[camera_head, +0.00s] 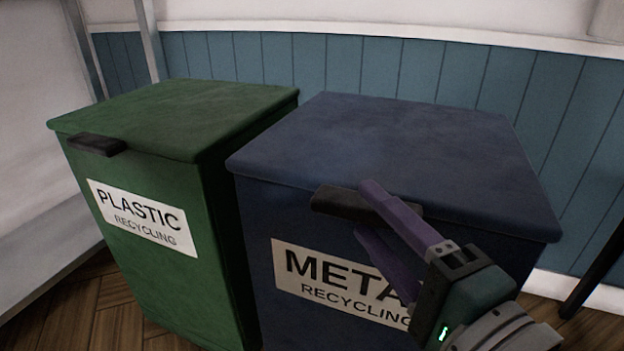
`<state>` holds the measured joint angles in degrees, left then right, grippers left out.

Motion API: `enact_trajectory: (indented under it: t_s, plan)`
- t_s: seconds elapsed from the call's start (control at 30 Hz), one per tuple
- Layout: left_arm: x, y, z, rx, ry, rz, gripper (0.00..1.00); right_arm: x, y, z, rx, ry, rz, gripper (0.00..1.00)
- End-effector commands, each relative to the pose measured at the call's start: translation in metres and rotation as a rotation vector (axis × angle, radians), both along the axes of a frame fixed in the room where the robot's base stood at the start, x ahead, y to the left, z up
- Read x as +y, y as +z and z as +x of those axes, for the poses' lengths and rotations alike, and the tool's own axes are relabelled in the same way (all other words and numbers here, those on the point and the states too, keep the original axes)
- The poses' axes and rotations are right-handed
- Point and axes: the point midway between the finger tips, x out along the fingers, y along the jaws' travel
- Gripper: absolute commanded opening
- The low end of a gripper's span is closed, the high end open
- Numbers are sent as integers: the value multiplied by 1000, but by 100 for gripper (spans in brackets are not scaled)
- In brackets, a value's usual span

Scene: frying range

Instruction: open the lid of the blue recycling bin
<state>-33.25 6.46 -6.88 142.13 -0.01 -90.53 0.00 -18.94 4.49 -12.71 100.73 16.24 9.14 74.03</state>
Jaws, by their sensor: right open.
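The blue recycling bin (262,222) stands right of centre, with a label reading "METAL RECYCLING", partly hidden by my right gripper. Its blue lid (400,145) lies flat and closed on top. A dark handle (335,203) sticks out from the lid's front edge. My right gripper (366,211) comes in from the lower right with its purple fingers apart. One finger overlaps the right part of the handle in the picture and the other is lower, in front of the bin's face. I cannot tell whether a finger touches the handle. My left gripper is out of view.
A green bin (180,255) labelled "PLASTIC RECYCLING" stands close on the left, its lid closed, with a narrow gap between the bins. A blue panelled wall (400,68) is behind. A dark leg (597,265) stands at the right edge. Wooden floor (95,305) shows at lower left.

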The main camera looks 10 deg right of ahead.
Motion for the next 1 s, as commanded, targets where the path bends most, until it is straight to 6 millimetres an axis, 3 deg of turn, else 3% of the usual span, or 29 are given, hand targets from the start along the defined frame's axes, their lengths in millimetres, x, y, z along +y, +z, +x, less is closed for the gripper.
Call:
enact_trajectory:
  t_s: [0.2, 0.5, 0.9, 1.0]
  plan:
    - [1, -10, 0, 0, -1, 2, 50, 4, -1, 22, 0, 0, 0, 52]
    - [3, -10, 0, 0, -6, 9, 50, 5, 0, 24, 2, 1, -1, 51]
    - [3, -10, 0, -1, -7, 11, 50, 5, 0, 23, 1, 1, -1, 6]
    - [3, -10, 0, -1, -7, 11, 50, 5, 0, 23, 1, 1, -1, 0]
